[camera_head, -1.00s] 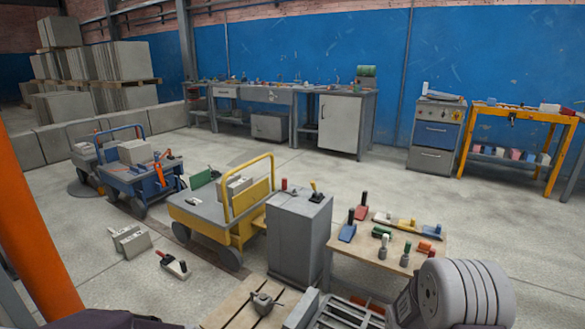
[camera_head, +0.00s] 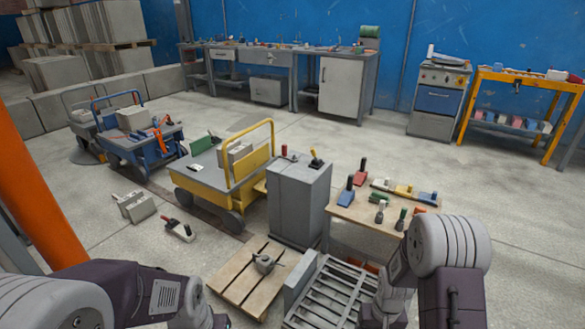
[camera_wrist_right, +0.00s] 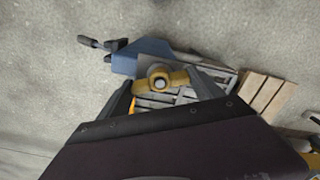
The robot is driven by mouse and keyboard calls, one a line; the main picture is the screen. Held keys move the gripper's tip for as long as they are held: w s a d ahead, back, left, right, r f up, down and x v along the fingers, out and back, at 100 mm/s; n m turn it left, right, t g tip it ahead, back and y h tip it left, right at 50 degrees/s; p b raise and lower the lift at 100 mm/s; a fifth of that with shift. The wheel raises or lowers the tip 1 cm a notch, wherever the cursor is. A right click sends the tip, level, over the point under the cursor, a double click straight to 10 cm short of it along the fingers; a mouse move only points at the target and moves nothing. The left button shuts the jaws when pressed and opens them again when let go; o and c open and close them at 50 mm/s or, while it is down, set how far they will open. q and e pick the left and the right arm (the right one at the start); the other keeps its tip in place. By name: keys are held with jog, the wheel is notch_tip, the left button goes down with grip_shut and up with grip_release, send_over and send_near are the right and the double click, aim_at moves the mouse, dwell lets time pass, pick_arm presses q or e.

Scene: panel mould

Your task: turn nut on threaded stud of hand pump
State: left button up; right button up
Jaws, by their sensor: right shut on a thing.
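In the right wrist view, my right gripper (camera_wrist_right: 163,92) has its two dark fingers on either side of a yellow winged nut (camera_wrist_right: 179,78) and is shut on it. A round pale stud end (camera_wrist_right: 159,83) shows in the nut's middle. Beside it is a blue body with a dark lever (camera_wrist_right: 150,55), which looks like the hand pump; my wrist and the nut hide part of it. In the head view the pump and nut cannot be made out. My left arm enters at lower left, its gripper outside the frame.
A slatted metal grate (camera_head: 325,292) stands low in front, with a wooden pallet (camera_head: 235,281) carrying a small grey part (camera_head: 264,262) to its left. A grey cabinet (camera_head: 298,205) and a tool table (camera_head: 350,209) stand behind.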

jog(key=shift+r+m+p, duration=0.15)
jog(key=shift+m+p, duration=0.2)
jog(key=shift+m, duration=0.05)
jog(key=shift+r+m+p, duration=0.1)
jog(key=shift+m+p, duration=0.3)
jog(key=shift+m, duration=0.8)
jog(key=shift+f, duration=0.25)
jog(key=shift+r+m+p, duration=0.2)
jog(key=shift+m+p, duration=0.25)
jog(key=shift+m, duration=0.25)
jog(key=shift+m+p, duration=0.3)
jog(key=shift+m, duration=0.4)
jog(key=shift+f+m, duration=0.2)
jog(key=shift+m, duration=0.3)
